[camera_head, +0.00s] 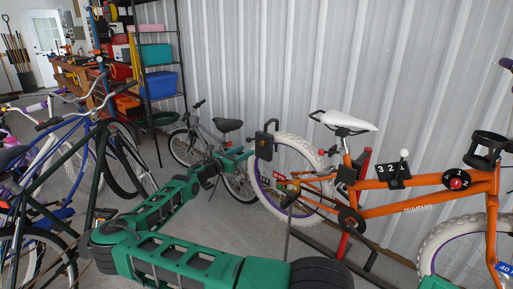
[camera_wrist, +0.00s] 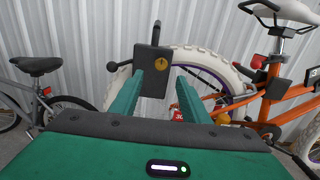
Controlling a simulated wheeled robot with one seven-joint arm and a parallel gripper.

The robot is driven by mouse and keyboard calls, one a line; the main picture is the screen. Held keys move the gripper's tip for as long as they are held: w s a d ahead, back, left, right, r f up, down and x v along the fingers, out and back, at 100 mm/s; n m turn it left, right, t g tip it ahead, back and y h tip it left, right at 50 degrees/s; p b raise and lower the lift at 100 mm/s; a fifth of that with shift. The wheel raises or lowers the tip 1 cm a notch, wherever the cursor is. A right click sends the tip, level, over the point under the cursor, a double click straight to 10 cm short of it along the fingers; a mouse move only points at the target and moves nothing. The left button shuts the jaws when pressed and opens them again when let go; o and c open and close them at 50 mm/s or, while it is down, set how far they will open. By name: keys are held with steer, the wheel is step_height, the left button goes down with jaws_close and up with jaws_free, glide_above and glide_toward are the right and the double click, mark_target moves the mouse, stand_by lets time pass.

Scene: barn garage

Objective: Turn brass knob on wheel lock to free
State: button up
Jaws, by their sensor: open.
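The wheel lock (camera_wrist: 146,58) is a dark box with a shackle on top, at the orange bike's white rear tyre. It also shows in the head view (camera_head: 264,147). The round brass knob (camera_wrist: 160,63) is on the lock's face in the wrist view; I cannot make out its setting. My gripper (camera_wrist: 172,77) is open and empty, its two green fingers pointing toward the lock. In the head view my gripper (camera_head: 240,155) is left of the lock.
The orange bike (camera_head: 400,190) stands along the corrugated wall (camera_head: 300,70). A small grey bike (camera_head: 200,145) stands behind my arm. A dark lever with a ball end (camera_wrist: 112,67) sticks out left of the lock. Several bikes (camera_head: 70,170) and a shelf (camera_head: 155,60) fill the left.

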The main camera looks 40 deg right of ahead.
mark_target(261, 143)
steer(key=d, duration=1)
steer(key=shift+w, duration=0.3)
steer(key=shift+a, duration=0.1)
steer(key=c, duration=1)
